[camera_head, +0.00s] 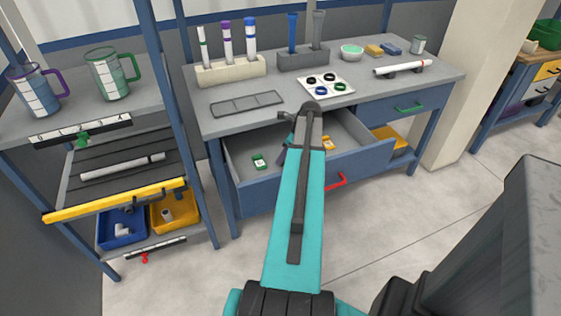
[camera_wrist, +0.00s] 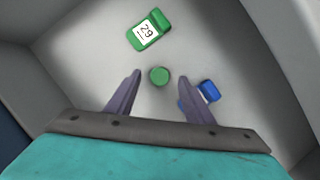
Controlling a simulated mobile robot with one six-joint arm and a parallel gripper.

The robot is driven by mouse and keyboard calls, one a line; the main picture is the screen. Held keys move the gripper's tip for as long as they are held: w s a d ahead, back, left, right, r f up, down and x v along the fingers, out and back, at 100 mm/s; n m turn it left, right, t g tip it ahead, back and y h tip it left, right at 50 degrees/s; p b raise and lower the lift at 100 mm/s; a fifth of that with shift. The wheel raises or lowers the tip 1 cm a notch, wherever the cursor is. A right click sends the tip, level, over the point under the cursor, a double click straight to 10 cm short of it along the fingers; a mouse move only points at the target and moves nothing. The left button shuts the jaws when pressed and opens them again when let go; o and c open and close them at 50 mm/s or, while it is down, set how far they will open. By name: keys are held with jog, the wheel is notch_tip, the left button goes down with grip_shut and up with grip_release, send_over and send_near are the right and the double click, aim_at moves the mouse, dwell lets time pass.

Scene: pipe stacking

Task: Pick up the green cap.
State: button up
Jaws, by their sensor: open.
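The green cap (camera_wrist: 159,76) is a small round piece on the floor of the open drawer (camera_head: 330,170). In the wrist view it shows between the fingertips of my gripper (camera_wrist: 160,72). The two grey fingers are spread apart, with nothing held. How high the fingertips are above the drawer floor is hard to tell. In the head view my arm hides the cap and most of my gripper.
An orange piece (camera_head: 328,143) is also in the drawer. Drawer walls surround my gripper. The workbench top (camera_head: 300,100) overhangs behind.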

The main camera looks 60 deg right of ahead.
jog(key=shift+x, duration=1.1)
jog(key=shift+c, duration=0.2)
jog(key=c, duration=1.1)
